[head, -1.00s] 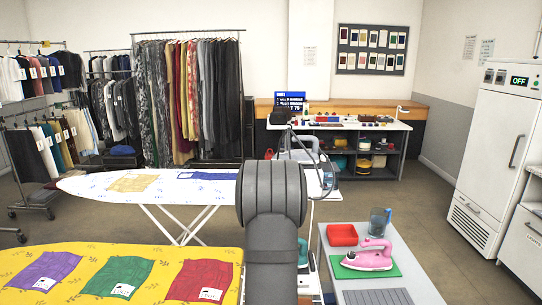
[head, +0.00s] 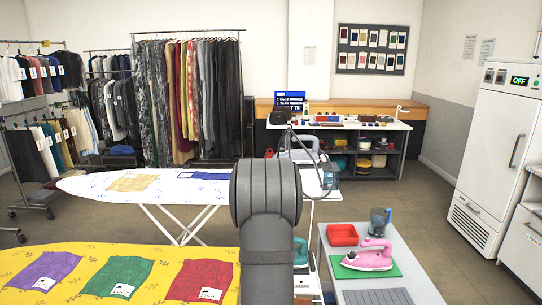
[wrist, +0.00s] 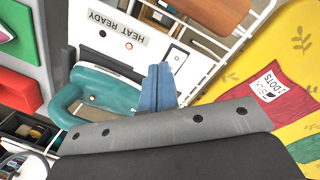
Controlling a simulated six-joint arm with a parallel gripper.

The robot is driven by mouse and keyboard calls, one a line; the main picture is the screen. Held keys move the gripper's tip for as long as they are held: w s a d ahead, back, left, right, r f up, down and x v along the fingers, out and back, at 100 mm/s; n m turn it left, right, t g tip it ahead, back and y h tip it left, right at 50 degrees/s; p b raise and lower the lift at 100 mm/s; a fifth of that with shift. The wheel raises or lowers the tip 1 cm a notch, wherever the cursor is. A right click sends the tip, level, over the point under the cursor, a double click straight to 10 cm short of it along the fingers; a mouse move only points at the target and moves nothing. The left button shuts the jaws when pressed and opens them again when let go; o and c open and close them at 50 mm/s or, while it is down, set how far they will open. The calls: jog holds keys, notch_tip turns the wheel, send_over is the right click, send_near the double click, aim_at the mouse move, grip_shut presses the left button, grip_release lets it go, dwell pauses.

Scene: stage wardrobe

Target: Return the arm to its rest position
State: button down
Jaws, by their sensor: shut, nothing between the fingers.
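My gripper (wrist: 161,88) shows in the wrist view, its blue fingers together with nothing between them. Beyond the fingers in that view are a teal iron (wrist: 108,90) and a panel marked HEAT READY (wrist: 118,28). I cannot tell the exact gap between the fingers and the iron. In the head view my dark grey arm stands in the centre foreground and hides the gripper. The teal iron (head: 301,250) shows only in part, just right of my arm.
A yellow patterned board (head: 120,256) with purple, green and red cloths lies at front left. A white ironing board (head: 85,186) stands behind it.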

jog(key=shift+s+d+f+n+g+h, duration=0.4)
jog(key=shift+s+d+f+n+h, duration=0.7)
jog(key=shift+f+n+h, duration=0.1)
jog(key=shift+s+d+f+n+h, duration=0.4)
jog(key=shift+s+d+n+h, duration=0.1)
jog(key=shift+d+n+h, duration=0.25)
jog(key=shift+s+d+f+n+h, duration=0.2)
jog(key=shift+d+n+h, duration=0.15)
jog(key=shift+n+h, duration=0.3)
jog(key=shift+w+a+r+m+y, duration=0.4)
jog(key=shift+a+m+y, duration=0.2)
jog(key=shift+m+y, duration=0.25)
jog(key=shift+w+a+r+m+y, duration=0.6)
jog(key=shift+a+m+y, duration=0.15)
jog(key=shift+m+y, duration=0.1)
jog(key=w+a+r+m+t+y, duration=0.1)
jog(key=w+a+r+m+y, duration=0.1)
jog(key=shift+w+a+r+m+y, duration=0.25)
jog(key=shift+w+r+m+y, duration=0.05)
jog(key=shift+w+r, duration=0.1)
jog(key=shift+w+a+r+m+t+y, duration=0.3)
jog(key=shift+w+a+r+m+y, duration=0.25)
jog(key=shift+r, duration=0.2)
